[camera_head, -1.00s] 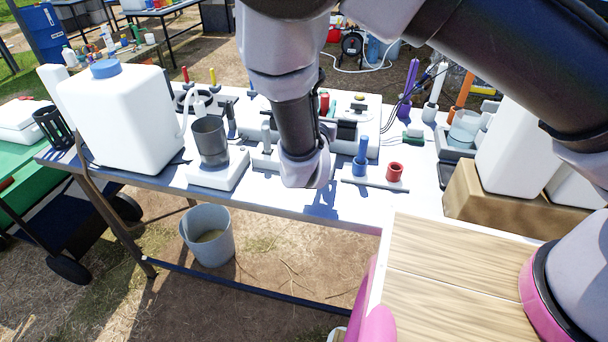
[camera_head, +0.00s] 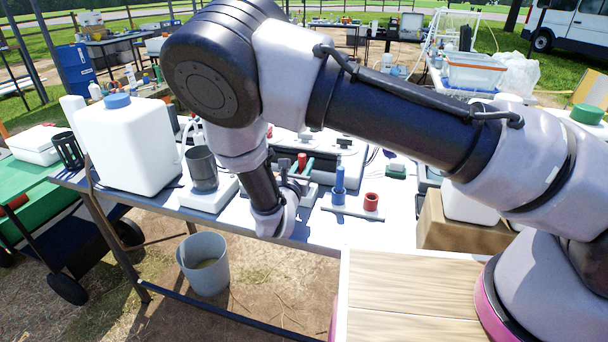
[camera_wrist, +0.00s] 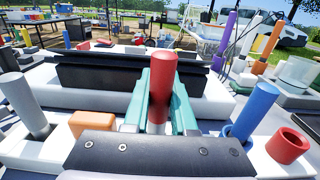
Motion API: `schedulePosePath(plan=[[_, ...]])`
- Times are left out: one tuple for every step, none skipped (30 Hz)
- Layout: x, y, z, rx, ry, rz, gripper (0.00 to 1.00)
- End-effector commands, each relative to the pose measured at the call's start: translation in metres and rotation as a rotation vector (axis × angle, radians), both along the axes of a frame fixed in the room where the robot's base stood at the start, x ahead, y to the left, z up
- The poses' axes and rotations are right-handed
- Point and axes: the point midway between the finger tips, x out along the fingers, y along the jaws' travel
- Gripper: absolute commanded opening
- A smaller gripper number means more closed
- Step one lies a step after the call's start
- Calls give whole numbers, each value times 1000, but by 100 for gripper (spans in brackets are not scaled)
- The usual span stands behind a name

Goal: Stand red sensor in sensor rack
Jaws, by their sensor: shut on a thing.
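The red sensor (camera_wrist: 163,80) stands roughly upright in the wrist view, with a paler lower part. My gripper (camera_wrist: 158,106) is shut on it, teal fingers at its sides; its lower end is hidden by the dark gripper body. In the head view the red sensor (camera_head: 302,161) and my gripper (camera_head: 304,171) show small behind my forearm. The sensor rack (camera_head: 345,212) is a white base just right of them. A blue sensor (camera_head: 339,179) stands in its blue socket. Its red socket (camera_head: 371,201) looks empty; this socket (camera_wrist: 287,146) is at the wrist view's lower right.
A long white case with a black top (camera_wrist: 120,72) lies behind the red sensor. A grey cylinder (camera_wrist: 24,106) and an orange block (camera_wrist: 92,125) are to the left. A grey beaker (camera_head: 203,170) and a large white jug (camera_head: 125,150) stand further left on the table.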

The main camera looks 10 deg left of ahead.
Motion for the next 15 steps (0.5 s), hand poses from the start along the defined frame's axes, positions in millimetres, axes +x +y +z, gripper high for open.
schedulePosePath(plan=[[0,-1,-8,-2,0,-1,0],[0,-1,-12,-3,-1,-1,0],[0,-1,-18,-2,-1,0,0],[0,-1,-23,-2,-1,-1,0],[0,-1,-26,-2,0,-1,0],[0,-1,-29,-1,0,-1,0],[0,-1,-30,0,0,-1,0],[0,0,-30,0,0,-1,0],[0,0,-30,1,0,0,0],[0,0,-30,1,0,0,0],[0,0,-30,1,0,0,0],[0,0,-30,0,0,0,0],[0,0,-30,0,0,0,0],[0,0,-30,0,0,0,0],[0,0,-31,0,0,0,0]])
